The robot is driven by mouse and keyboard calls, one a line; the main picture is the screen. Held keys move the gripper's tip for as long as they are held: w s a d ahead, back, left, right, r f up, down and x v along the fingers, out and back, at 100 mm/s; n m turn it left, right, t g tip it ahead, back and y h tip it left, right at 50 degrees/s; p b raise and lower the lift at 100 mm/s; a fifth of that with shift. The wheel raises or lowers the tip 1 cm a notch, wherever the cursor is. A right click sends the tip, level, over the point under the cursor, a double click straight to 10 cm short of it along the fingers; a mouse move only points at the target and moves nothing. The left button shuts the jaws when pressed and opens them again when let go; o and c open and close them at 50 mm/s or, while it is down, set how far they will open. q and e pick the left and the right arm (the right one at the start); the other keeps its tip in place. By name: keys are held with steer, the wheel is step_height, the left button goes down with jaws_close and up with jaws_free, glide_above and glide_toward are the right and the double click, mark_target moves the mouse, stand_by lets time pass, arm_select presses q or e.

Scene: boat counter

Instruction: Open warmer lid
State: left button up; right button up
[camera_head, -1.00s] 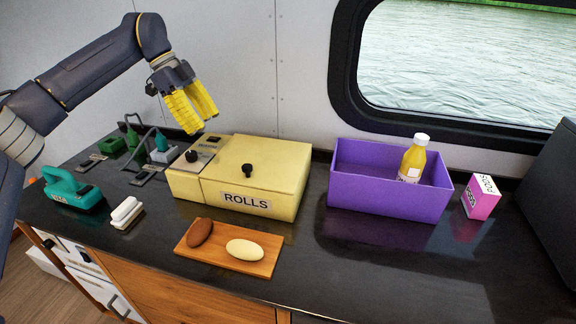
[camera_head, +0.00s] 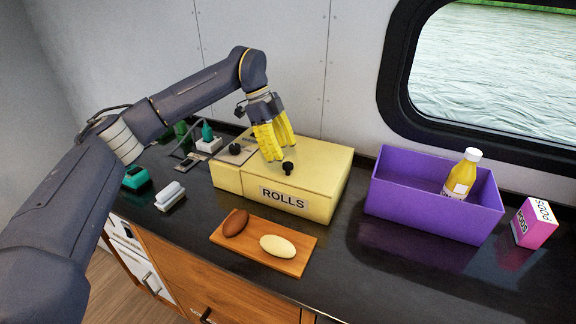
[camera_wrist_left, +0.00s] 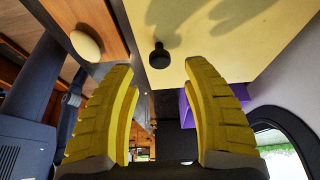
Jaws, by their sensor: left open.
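The warmer is a pale yellow box labelled ROLLS (camera_head: 321,204) on the dark counter, and its lid (camera_head: 318,162) lies shut. A black knob (camera_head: 288,168) stands on the lid. My left gripper (camera_head: 274,156), with yellow fingers, is just above the lid, close beside the knob. In the left wrist view the fingers (camera_wrist_left: 165,75) are apart with nothing between them, and the knob (camera_wrist_left: 159,56) shows just beyond the fingertips, over the lid (camera_wrist_left: 220,35). My right gripper does not show.
A wooden board (camera_head: 288,266) with a brown roll (camera_head: 236,222) and a pale roll (camera_head: 278,246) lies in front of the warmer. A purple bin (camera_head: 420,205) with a yellow bottle (camera_head: 461,176) stands to the right, beside a pink box (camera_head: 533,222). A teal device (camera_head: 136,177) is at left.

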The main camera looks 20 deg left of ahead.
mark_target(287, 164)
arm_select(q)
steer(key=shift+x, duration=2.7)
jaws_close()
